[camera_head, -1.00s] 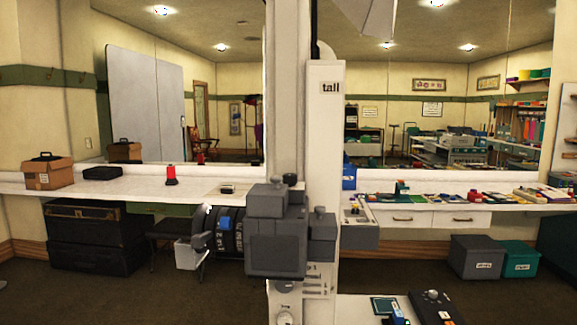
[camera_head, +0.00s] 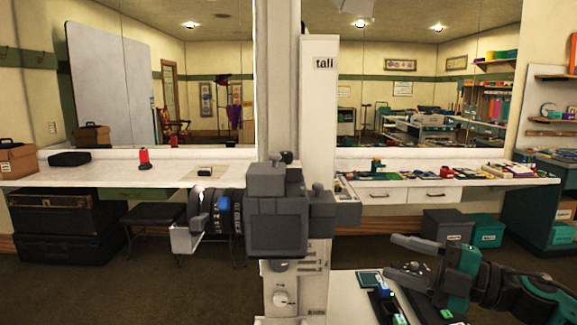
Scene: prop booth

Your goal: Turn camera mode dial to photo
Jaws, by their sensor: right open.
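My left gripper is not in view.
A white surface (camera_head: 340,290) with small panels lies in front of my right arm. A long white counter (camera_head: 100,168) runs behind, with a red object (camera_head: 144,159). Grey (camera_head: 446,226) and green bins (camera_head: 483,231) stand on the floor. Dark floor is open at left front.

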